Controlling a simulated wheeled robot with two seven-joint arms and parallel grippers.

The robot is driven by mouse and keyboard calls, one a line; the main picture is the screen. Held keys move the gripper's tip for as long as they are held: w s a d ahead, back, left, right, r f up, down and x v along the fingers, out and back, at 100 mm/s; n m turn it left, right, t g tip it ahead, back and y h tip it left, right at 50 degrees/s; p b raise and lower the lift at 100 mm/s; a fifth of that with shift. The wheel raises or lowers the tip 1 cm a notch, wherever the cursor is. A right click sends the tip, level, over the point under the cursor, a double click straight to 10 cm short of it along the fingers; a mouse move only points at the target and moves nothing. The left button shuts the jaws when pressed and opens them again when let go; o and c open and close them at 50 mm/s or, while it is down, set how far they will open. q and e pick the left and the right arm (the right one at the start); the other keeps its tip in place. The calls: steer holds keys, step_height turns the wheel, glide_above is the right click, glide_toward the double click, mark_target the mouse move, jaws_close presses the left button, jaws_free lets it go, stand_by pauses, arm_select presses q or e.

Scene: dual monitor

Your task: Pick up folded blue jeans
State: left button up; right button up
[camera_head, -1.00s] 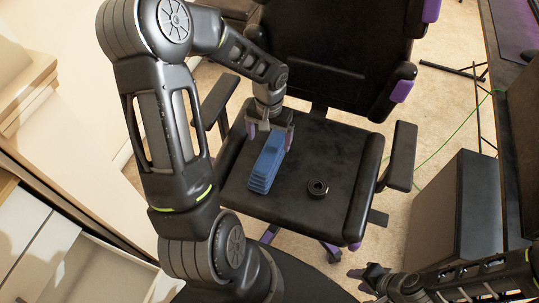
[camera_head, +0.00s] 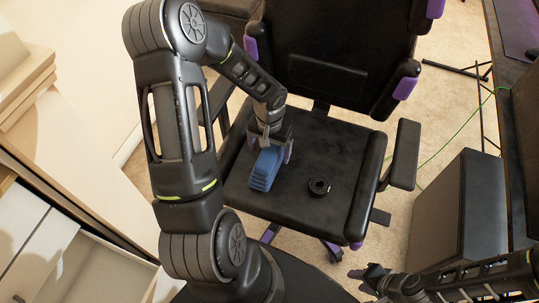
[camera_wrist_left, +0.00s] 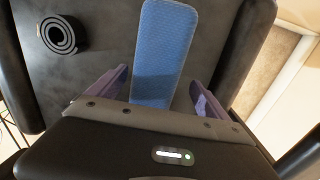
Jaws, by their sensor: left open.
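The folded blue jeans (camera_head: 264,170) lie as a long narrow bundle on the seat of the black chair. They also show in the left wrist view (camera_wrist_left: 163,50), running down between the two fingers. My left gripper (camera_head: 271,148) is open over the far part of the jeans, one finger on each side. In the left wrist view its purple fingers (camera_wrist_left: 155,88) show gaps to the jeans. The jeans' far end is hidden by the gripper. My right gripper (camera_head: 373,279) is low in the head view, away from the chair seat; its opening is unclear.
A rolled black belt (camera_head: 319,187) lies on the seat (camera_head: 305,150), right of the jeans; it also shows in the left wrist view (camera_wrist_left: 58,35). Armrests flank the seat. A dark cabinet (camera_head: 460,210) stands at right, an open drawer (camera_head: 95,270) at lower left.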

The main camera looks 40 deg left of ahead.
arm_select(q)
steer(key=shift+f, duration=0.1)
steer(key=shift+c, duration=0.3)
jaws_close()
stand_by(1.0)
